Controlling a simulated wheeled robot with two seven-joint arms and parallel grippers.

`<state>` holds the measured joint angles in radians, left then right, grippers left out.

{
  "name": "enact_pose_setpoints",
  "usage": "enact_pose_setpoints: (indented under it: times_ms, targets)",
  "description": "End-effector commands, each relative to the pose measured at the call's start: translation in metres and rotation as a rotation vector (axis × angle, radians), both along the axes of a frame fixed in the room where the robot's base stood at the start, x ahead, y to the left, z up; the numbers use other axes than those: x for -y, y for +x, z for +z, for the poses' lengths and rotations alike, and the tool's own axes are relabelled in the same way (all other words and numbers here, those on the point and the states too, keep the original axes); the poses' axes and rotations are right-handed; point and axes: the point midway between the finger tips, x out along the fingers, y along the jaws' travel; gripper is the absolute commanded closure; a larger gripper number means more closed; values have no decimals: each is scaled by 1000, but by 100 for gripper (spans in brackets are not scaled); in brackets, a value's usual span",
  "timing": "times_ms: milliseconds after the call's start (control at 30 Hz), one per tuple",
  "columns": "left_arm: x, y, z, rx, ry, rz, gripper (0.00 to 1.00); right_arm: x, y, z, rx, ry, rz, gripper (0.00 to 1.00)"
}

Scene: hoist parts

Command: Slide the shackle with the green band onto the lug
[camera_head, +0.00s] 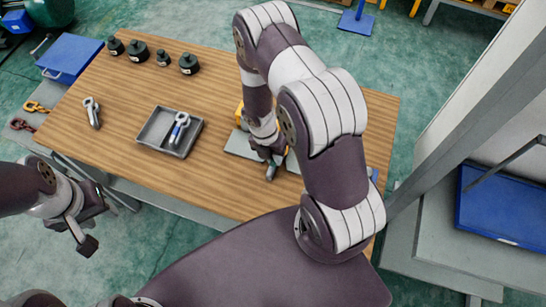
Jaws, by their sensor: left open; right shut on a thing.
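My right gripper (270,156) is shut on a small grey metal part (270,173), which looks like a shackle, low over the grey plate on the table. The fingers hide most of it, and I cannot make out its band clearly. The grey plate (241,147) shows beside the gripper, with a yellow part (240,112) behind it, mostly hidden by my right arm. I cannot make out the lug. My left gripper (97,226) is open and empty, off the table's front left edge.
A grey tray (146,141) holds a shackle with a blue band (180,128). Another shackle (92,112) lies left of it. Several dark weights (138,50) stand at the back. A blue box (70,58) is beyond the left edge. The wooden table (110,155) is bare around the tray.

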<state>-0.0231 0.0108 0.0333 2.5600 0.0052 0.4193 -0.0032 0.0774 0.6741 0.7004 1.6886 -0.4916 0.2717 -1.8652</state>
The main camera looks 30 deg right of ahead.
Motion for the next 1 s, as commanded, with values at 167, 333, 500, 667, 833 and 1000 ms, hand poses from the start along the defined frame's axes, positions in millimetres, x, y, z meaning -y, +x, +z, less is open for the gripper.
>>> enact_pose_setpoints:
  times_ms: [167, 333, 500, 667, 833, 1000]
  targets:
    - [0, 0, 3, 0, 0, 0, 59, 4, 3, 1, 0, 0, -2, 100]
    - [0, 0, 3, 0, 0, 0, 59, 6, 5, 0, 0, 0, -1, 59]
    - [0, 0, 3, 0, 0, 0, 59, 6, 5, 0, 0, 0, -1, 55]
    - [0, 0, 3, 0, 0, 0, 59, 6, 5, 2, 0, 0, -1, 55]
    - [0, 0, 2, 0, 0, 0, 59, 2, 12, 34, 4, -2, 0, 55]
    - [0, 0, -2, 0, 0, 0, 59, -4, 19, 79, 4, 0, 0, 55]
